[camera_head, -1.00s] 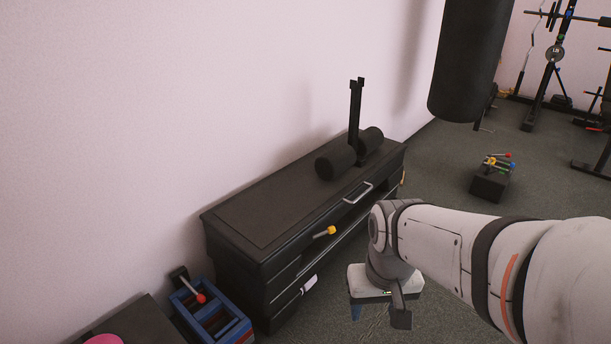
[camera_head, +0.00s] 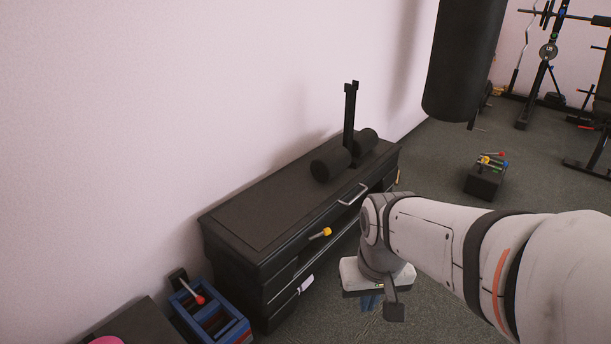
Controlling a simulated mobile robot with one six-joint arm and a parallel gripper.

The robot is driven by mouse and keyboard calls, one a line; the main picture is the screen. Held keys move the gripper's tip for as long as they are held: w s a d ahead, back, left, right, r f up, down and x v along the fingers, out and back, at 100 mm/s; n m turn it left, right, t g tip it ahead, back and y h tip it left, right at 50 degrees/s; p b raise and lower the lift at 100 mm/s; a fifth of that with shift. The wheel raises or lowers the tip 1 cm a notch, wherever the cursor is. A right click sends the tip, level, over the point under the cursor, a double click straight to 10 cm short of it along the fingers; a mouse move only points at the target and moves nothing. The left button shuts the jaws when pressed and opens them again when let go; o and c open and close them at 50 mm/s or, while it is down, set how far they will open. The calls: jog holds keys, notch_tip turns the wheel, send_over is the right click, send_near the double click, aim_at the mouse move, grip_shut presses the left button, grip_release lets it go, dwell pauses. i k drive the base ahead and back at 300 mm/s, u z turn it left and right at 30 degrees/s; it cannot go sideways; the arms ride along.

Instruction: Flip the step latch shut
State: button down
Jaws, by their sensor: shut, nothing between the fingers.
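I cannot tell for sure which part is the step latch. A yellow-tipped lever (camera_head: 320,234) sticks out from the front of the black cabinet (camera_head: 235,222). A white piece (camera_head: 306,284) sits lower on the same front. A red-tipped lever (camera_head: 194,295) stands at the blue open box (camera_head: 213,318) at the lower left. My gripper (camera_head: 369,303) is shut and empty, pointing down, to the right of the cabinet front and clear of these levers in the picture.
A silver handle (camera_head: 352,194) is on the cabinet's front edge. Two black rollers and an upright post (camera_head: 349,120) stand on top. A dark block with coloured levers (camera_head: 484,181) is on the floor at right. A punching bag (camera_head: 462,60) hangs behind. Open floor lies between.

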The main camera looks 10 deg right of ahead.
aim_at(327, 231)
jog(key=u, duration=0.9)
jog(key=i, duration=0.55)
jog(key=z, duration=1.25)
